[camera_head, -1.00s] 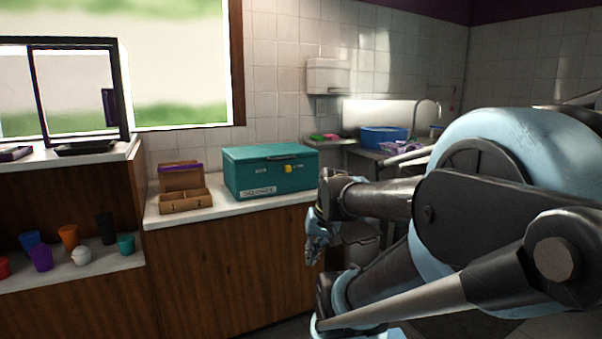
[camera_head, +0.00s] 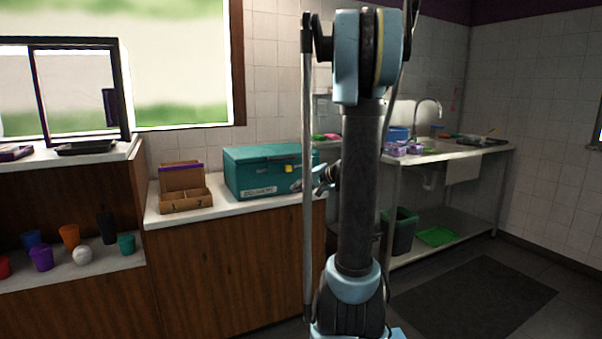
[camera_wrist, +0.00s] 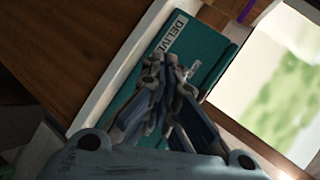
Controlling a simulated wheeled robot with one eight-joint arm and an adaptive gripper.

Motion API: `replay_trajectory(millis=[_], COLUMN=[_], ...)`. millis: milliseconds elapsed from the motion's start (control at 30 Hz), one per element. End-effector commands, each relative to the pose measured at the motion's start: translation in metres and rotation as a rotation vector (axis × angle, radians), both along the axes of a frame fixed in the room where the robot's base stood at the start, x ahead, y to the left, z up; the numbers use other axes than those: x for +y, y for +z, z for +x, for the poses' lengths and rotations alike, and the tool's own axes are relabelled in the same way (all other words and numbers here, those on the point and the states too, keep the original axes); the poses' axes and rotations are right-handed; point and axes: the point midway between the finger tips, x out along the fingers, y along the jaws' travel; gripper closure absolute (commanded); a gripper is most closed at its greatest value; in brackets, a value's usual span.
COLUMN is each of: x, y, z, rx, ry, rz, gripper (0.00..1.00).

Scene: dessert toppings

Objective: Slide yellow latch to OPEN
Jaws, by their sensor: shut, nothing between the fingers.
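The yellow latch (camera_head: 289,169) is a small block on the upper front of the teal box (camera_head: 245,178), toward its right side, in the head view. The box sits on the white counter with its lid down. My gripper (camera_head: 322,186) is at the right end of the box, partly hidden behind my arm. In the wrist view my gripper (camera_wrist: 163,66) is shut and empty, with its fingers over the teal box (camera_wrist: 140,105) near the white label (camera_wrist: 174,34). The latch is hidden or cannot be made out in the wrist view.
A cardboard box with numbered compartments (camera_head: 186,205) stands left of the teal box on the white counter (camera_head: 215,213). Several coloured cups (camera_head: 69,236) stand on a lower shelf at left. A sink table (camera_head: 460,155) stands at right, with dark floor before it.

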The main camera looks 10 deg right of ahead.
Motion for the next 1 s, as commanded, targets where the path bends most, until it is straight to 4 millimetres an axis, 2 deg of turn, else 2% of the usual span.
replay_trajectory(millis=[33, 100, 300, 500, 700, 1000], x=[-0.010, -0.022, -0.062, -0.102, -0.126, -0.130], y=[0.002, 0.006, 0.011, 0.010, 0.008, 0.008], z=[0.016, 0.036, 0.085, 0.120, 0.135, 0.137], rx=[-0.016, -0.040, -0.110, -0.169, -0.201, -0.208], ry=[-0.023, -0.054, -0.140, -0.213, -0.251, -0.258], rz=[0.037, 0.092, 0.250, 0.380, 0.450, 0.464], gripper=[1.00, 1.00, 1.00, 1.00, 1.00, 1.00])
